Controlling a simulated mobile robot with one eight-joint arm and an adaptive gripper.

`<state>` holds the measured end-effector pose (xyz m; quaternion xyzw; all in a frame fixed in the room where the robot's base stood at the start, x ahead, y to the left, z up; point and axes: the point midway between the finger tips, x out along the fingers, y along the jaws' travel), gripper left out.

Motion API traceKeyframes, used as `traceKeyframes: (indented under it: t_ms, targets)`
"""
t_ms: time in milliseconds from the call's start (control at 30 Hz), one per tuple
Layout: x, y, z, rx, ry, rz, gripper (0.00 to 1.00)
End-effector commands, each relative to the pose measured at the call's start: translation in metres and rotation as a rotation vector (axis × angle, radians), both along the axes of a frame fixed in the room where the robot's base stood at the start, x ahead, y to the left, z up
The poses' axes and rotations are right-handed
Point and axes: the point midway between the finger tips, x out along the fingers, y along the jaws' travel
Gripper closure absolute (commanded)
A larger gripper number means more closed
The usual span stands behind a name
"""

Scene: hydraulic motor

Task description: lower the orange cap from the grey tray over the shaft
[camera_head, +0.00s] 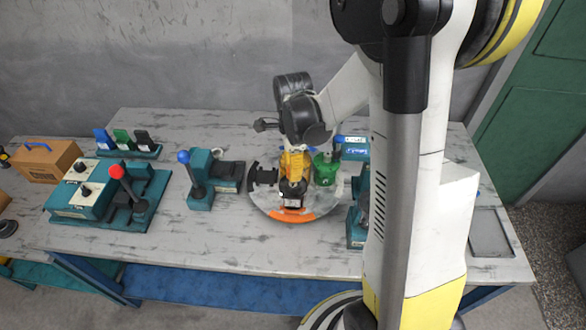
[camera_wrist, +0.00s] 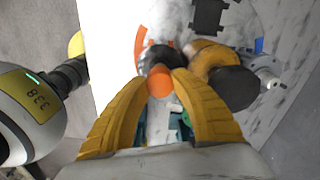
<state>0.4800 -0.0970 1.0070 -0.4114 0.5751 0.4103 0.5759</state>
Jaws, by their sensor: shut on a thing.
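My gripper (camera_head: 294,168) is over the round turntable in the head view. In the wrist view, its yellow fingers (camera_wrist: 160,78) are shut on the orange cap (camera_wrist: 159,86). A dark rounded part (camera_wrist: 160,56) shows just beyond the cap; I cannot tell whether they touch. In the head view, a black part with a pale label (camera_head: 292,194) is directly below the fingers, and the cap cannot be made out. The grey tray (camera_head: 491,232) lies at the table's right end and looks empty.
The round turntable (camera_head: 325,207) has an orange rim strip and carries a green part (camera_head: 326,169) and a black bracket (camera_head: 263,177). A blue-knobbed lever unit (camera_head: 200,185) and a red-knobbed one (camera_head: 130,190) stand left. In the wrist view, a yellow-brown cylinder (camera_wrist: 207,57) is close right of the fingers.

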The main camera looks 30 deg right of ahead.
Motion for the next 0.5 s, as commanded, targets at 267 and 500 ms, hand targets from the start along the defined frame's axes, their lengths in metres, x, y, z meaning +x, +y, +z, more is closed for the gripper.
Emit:
traceKeyframes:
  t_ms: [267, 500]
  targets:
    - [-0.0001, -0.0001, -0.0001, 0.000, 0.000, 0.000, 0.83]
    - [-0.0001, -0.0001, -0.0067, 0.000, 0.000, 0.000, 0.83]
